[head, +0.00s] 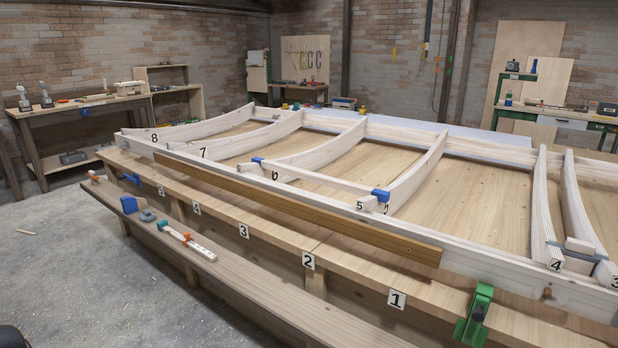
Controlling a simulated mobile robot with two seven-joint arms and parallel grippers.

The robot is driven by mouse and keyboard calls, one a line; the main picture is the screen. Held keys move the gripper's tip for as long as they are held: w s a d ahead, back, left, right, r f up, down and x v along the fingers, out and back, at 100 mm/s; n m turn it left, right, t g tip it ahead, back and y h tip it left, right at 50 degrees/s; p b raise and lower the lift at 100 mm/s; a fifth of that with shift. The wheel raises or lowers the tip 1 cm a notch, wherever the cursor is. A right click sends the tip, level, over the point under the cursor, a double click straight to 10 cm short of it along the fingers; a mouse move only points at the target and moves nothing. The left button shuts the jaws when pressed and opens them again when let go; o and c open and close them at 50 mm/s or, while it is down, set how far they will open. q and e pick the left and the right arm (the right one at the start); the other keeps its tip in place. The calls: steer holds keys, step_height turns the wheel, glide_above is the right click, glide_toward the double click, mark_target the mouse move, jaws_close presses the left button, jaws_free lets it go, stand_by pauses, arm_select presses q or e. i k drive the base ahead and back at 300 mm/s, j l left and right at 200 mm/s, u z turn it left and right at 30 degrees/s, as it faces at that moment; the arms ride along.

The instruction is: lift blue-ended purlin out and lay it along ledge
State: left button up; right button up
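The blue-ended purlin (318,178) is a pale bar with a blue block at each end. It lies across the curved ribs marked 6 and 5, behind the long white front rail (480,268). Its near blue end (380,195) is by rib 5 and its far blue end (257,160) is by rib 6. A wooden ledge (275,243) with number tags 1 to 5 runs along the front of the frame. A lower plank shelf (232,285) runs below it. Neither gripper is in view.
A brown board (300,212) lies along the front rail. A green clamp (474,318) stands at the ledge's right. Concrete floor (80,290) at left is mostly open.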

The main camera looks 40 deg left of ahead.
mark_target(384, 196)
steer(key=j+z, duration=0.25)
steer(key=z, duration=0.15)
steer(key=i+j+z, duration=0.1)
steer(key=j+z, duration=0.15)
steer(key=z, duration=0.15)
steer(key=j+z, duration=0.2)
steer(key=j, duration=0.25)
steer(key=k+j+z, duration=0.15)
steer(key=j, duration=0.85)
steer(key=k+j+z, duration=0.1)
steer(key=j, duration=0.55)
steer(key=k+j+z, duration=0.1)
steer(key=j, duration=0.5)
